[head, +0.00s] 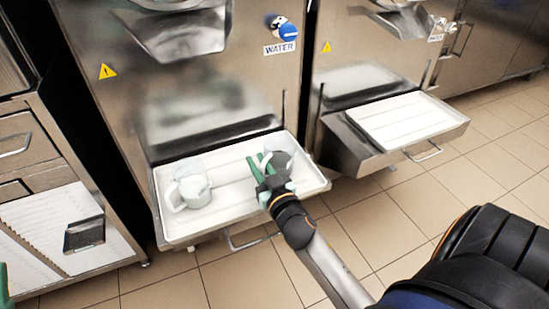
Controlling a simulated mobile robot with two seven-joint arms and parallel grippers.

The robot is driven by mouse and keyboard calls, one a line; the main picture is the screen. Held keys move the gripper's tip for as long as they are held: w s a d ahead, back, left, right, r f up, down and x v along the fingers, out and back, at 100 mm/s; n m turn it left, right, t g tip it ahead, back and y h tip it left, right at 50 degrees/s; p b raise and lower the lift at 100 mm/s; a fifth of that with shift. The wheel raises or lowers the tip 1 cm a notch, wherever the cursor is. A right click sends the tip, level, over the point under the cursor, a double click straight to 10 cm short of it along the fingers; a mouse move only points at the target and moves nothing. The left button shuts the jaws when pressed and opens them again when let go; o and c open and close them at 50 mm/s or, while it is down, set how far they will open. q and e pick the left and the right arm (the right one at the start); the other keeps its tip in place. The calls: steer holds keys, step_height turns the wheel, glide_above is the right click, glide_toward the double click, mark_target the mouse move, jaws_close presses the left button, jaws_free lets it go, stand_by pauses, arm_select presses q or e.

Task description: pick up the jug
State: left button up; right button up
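A clear jug (191,187) with pale contents stands upright in the left part of the white tray (225,163) below the left machine. Its handle is on its left side. My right gripper (258,157) is over the right part of the same tray, to the right of the jug and apart from it. Its green fingers are spread, with nothing visible between them. Of my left gripper, only a green sliver (4,285) shows at the left edge; its opening is hidden.
A grey round item (281,159) sits beside my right gripper, partly hidden by it. A second white tray (405,121) is on the right machine's steel shelf, and looks empty. A cabinet with a drawer (25,143) stands at the left. Tiled floor is in front.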

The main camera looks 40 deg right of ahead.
jaws_close()
stand_by(1.3)
